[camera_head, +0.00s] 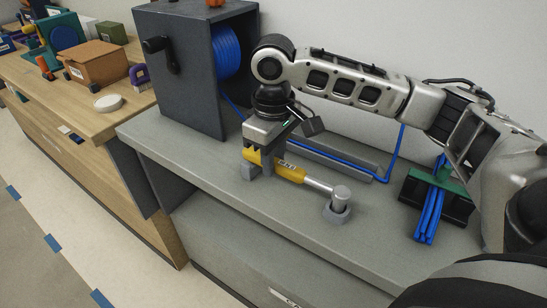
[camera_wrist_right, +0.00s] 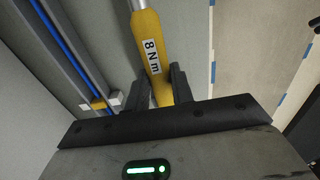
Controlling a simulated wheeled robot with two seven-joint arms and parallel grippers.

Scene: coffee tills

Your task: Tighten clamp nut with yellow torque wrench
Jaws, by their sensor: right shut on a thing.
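The yellow torque wrench (camera_head: 290,173) lies level along the grey bench, its handle marked "8 N m" in the right wrist view (camera_wrist_right: 152,45). My right gripper (camera_head: 257,158) is shut on the handle's left part; its two dark fingers (camera_wrist_right: 161,88) stand on either side of the handle in the wrist view. The wrench's silver shaft runs right to an upright round head (camera_head: 341,193), at a small grey holder (camera_head: 336,214). I cannot make out the clamp nut. My left gripper is out of view.
A blue cable (camera_head: 398,142) runs from a spool (camera_head: 228,54) in a dark housing (camera_head: 180,75) along a grey channel (camera_head: 335,162) behind the wrench. Blue strands lie in a green-and-black fixture (camera_head: 436,191) at right. The grey bench's front (camera_head: 245,202) is clear.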

